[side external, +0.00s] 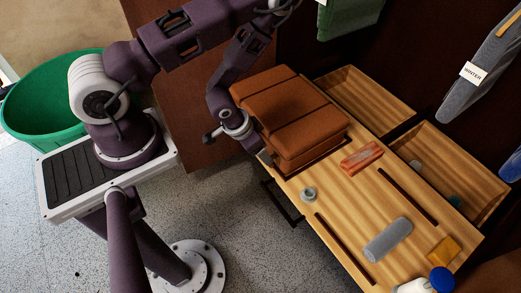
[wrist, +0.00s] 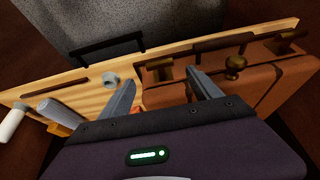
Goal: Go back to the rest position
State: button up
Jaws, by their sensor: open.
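My gripper (wrist: 160,92) shows in the wrist view with its two grey fingers spread apart and nothing between them. In the side external view my gripper (side external: 250,143) is at the left end of the brown leather-like case (side external: 290,110), close to it; I cannot tell whether they touch. The brown case also shows in the wrist view (wrist: 235,90), with a round brass knob (wrist: 235,66) and brass clasps on its side. It rests on the wooden surface (side external: 330,185).
An orange-red box (side external: 361,158), a small grey ring-shaped item (side external: 308,194), a grey cylinder (side external: 387,240) and a yellow block (side external: 444,250) lie on the wood. Open wooden compartments (side external: 365,95) are behind. A black handle (side external: 283,203) sticks out in front. A green tub (side external: 50,100) stands far left.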

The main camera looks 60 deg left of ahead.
jog(key=w+r+t, duration=0.1)
jog(key=w+r, duration=0.1)
jog(key=r, duration=0.9)
jog(key=w+r, duration=0.3)
jog(key=r, duration=0.9)
jog(key=s+d+r, duration=0.1)
jog(key=s+r, duration=0.7)
jog(key=s, duration=0.1)
jog(key=s+d+r, duration=0.2)
jog(key=s+r, duration=0.6)
jog(key=s, duration=0.2)
jog(key=shift+d, duration=0.3)
